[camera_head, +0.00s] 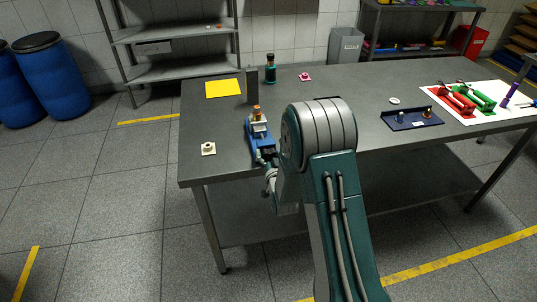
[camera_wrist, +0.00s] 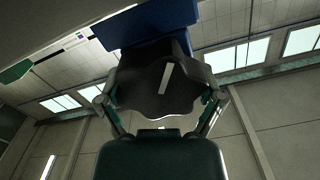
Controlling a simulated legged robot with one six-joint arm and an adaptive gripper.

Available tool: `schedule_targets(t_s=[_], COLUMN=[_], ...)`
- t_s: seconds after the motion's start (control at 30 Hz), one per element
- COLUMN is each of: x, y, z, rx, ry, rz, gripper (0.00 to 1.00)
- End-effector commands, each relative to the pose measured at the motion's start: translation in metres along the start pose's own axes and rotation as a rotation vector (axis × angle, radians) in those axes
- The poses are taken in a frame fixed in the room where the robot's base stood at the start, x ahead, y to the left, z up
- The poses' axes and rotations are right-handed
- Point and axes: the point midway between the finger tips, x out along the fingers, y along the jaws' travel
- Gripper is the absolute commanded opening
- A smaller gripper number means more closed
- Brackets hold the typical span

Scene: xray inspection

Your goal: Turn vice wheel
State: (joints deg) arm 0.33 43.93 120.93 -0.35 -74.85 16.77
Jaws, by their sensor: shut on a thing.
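The blue vice (camera_head: 259,134) stands at the near edge of the grey table, with a brass-coloured piece (camera_head: 257,113) upright at its top. My gripper (camera_head: 270,178) is at the near end of the vice, partly hidden by my arm. In the wrist view the dark, wavy-edged vice wheel (camera_wrist: 150,92) lies between the two fingers of my gripper (camera_wrist: 161,90), one on each side of its rim, and they are shut on it. The blue vice body (camera_wrist: 147,24) shows behind the wheel. The wheel is not clear in the head view.
Red and green tools lie at the right. Floor left of the table is clear.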

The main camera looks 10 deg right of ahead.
Motion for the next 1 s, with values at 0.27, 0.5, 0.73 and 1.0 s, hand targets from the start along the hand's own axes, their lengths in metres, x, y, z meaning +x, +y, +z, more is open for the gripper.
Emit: schedule_targets(t_s=[0.27, 0.5, 0.73, 1.0], x=[0.001, 0.001, 0.000, -0.014], y=[0.000, 0.000, 0.000, 0.000], z=[0.000, 0.000, 0.000, 0.000], rx=[0.007, 0.006, 0.006, 0.006], ry=[0.000, 0.001, 0.001, -0.001], rz=[-0.001, -0.001, 0.000, 0.000], gripper=[0.38, 1.00, 1.00, 1.00])
